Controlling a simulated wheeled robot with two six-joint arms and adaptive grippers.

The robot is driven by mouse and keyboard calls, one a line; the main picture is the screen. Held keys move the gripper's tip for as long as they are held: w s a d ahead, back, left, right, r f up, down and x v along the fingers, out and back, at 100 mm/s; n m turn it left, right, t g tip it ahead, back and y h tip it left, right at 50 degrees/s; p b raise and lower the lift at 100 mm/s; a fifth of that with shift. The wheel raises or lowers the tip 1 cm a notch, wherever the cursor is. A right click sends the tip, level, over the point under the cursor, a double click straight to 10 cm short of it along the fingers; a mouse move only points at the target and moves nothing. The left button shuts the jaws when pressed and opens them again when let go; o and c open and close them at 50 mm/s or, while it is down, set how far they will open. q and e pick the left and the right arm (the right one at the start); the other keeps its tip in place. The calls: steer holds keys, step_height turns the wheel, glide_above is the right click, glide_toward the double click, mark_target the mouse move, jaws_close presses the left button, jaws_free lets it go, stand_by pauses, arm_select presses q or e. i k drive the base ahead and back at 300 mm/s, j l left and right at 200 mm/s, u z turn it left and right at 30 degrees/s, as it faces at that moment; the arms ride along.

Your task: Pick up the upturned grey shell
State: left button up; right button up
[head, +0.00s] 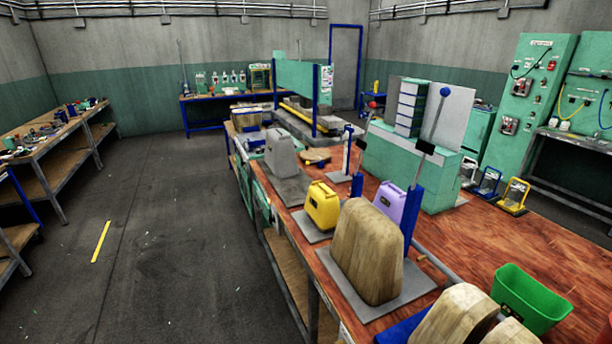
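A grey shell (281,156) stands on a grey base plate (291,190) on the long wooden workbench, left of centre in the head view. It is small in the picture, and I cannot tell for sure which way up it is. A yellow shell (322,206) and a purple shell (391,203) stand nearer on the same bench. Neither of my grippers shows in the head view.
A large wooden block (367,252) on a grey plate stands in front of the shells. Lever presses with a red knob (372,105) and a blue knob (445,91) rise beside them. A green bin (530,298) sits at the right. The floor (160,230) left of the bench is clear.

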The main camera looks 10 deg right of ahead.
mark_target(280, 156)
steer(key=i+j, duration=0.1)
steer(key=j, duration=0.15)
steer(key=i+j, duration=0.1)
steer(key=j, duration=0.2)
steer(key=i+j+u, duration=0.15)
steer(key=i+j, duration=0.2)
steer(key=i, duration=0.2)
steer(key=i+j+u, duration=0.15)
steer(key=i, duration=0.45)
steer(key=i+j+u, duration=0.15)
steer(key=i+j, duration=0.2)
steer(key=i, duration=0.25)
steer(key=i+j+u, duration=0.15)
steer(key=i, duration=0.45)
steer(key=i+z, duration=0.4)
steer(key=i, duration=0.15)
steer(key=i+j+z, duration=0.3)
steer(key=i+z, duration=0.15)
steer(key=i+j+z, duration=0.4)
steer(key=i+j, duration=0.05)
steer(key=i, duration=0.1)
